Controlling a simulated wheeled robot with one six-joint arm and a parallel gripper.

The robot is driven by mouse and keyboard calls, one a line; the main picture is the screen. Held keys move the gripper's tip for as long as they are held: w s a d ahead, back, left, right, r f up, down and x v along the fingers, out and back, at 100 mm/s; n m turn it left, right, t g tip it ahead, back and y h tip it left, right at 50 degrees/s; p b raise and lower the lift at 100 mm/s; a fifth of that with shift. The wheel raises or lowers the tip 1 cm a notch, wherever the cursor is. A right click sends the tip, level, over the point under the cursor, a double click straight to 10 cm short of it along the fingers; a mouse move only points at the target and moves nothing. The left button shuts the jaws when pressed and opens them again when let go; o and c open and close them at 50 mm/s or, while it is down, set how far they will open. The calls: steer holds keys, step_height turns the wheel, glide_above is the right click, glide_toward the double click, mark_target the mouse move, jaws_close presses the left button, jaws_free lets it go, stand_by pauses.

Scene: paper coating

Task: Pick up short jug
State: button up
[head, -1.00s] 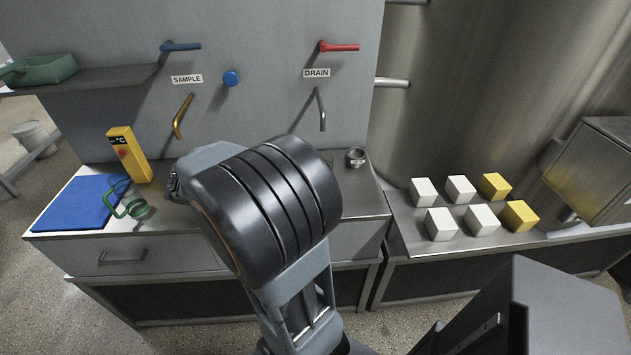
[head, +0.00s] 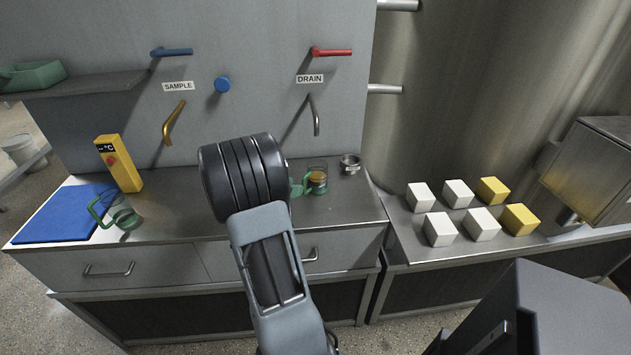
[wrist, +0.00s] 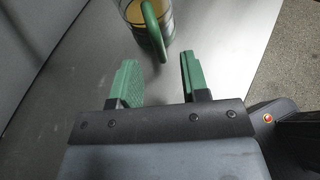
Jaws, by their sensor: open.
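Two clear jugs with green handles stand on the counter. One jug (head: 318,179) holds amber liquid and stands right of my arm's black joint. In the wrist view it shows at the top edge (wrist: 131,14), partly cut off. Its green handle points toward my gripper (wrist: 157,60). My gripper is open, with green pads, and the handle's lower end lies near the gap between the fingertips. I cannot tell if they touch. The other jug (head: 125,215) stands at the left by the blue mat and looks empty. I cannot tell for sure which is the short jug. My arm hides most of my gripper in the head view.
A yellow thermometer box (head: 120,164) stands behind the blue mat (head: 62,216). A small metal cup (head: 350,164) is right of the amber jug. Taps hang from the wall behind. Several white and yellow blocks (head: 457,193) sit on the right counter.

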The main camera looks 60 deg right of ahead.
mark_target(313, 180)
steer(key=shift+x, duration=2.6)
steer(key=shift+w, duration=0.1)
jaws_close()
